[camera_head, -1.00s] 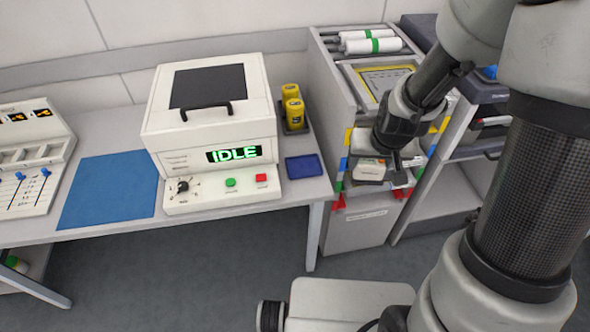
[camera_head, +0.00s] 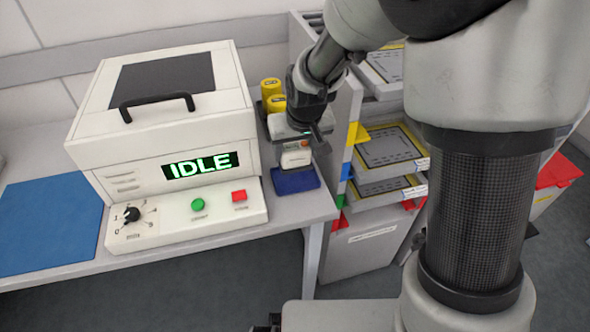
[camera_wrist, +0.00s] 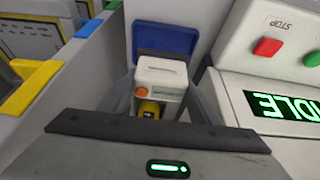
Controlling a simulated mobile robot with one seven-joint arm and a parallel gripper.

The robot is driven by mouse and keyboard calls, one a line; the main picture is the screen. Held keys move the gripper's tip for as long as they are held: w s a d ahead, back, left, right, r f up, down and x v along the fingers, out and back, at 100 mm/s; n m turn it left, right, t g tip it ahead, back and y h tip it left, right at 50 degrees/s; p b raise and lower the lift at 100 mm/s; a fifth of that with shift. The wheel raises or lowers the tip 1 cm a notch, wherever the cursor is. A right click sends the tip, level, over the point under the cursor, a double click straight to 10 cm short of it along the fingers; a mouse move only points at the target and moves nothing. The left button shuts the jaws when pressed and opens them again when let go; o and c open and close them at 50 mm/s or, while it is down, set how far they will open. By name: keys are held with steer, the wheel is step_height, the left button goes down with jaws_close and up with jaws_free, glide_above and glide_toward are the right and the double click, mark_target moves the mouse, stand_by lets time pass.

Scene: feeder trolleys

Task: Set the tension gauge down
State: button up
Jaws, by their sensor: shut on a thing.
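The tension gauge (camera_head: 297,159) is a small white box held in my gripper (camera_head: 296,143). In the wrist view the gauge (camera_wrist: 160,75) shows an orange button and a dark slot on its face, between the two fingers (camera_wrist: 155,100). My gripper is shut on it. The gauge is over the bench's right end, in line with a small blue pad (camera_head: 295,181); the pad also shows behind it in the wrist view (camera_wrist: 165,40). I cannot tell whether the gauge touches the pad.
A white machine (camera_head: 165,130) reading IDLE, with green and red buttons, stands close left. A trolley with trays (camera_head: 388,150) and coloured flags stands right of the bench. A blue mat (camera_head: 45,225) lies far left.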

mark_target(295, 164)
steer(key=shift+f+b, duration=0.55)
steer(key=shift+f, duration=1.95)
steer(key=shift+f, duration=0.1)
steer(key=shift+f, duration=0.15)
steer(key=o, duration=1.5)
steer(key=shift+o, duration=0.2)
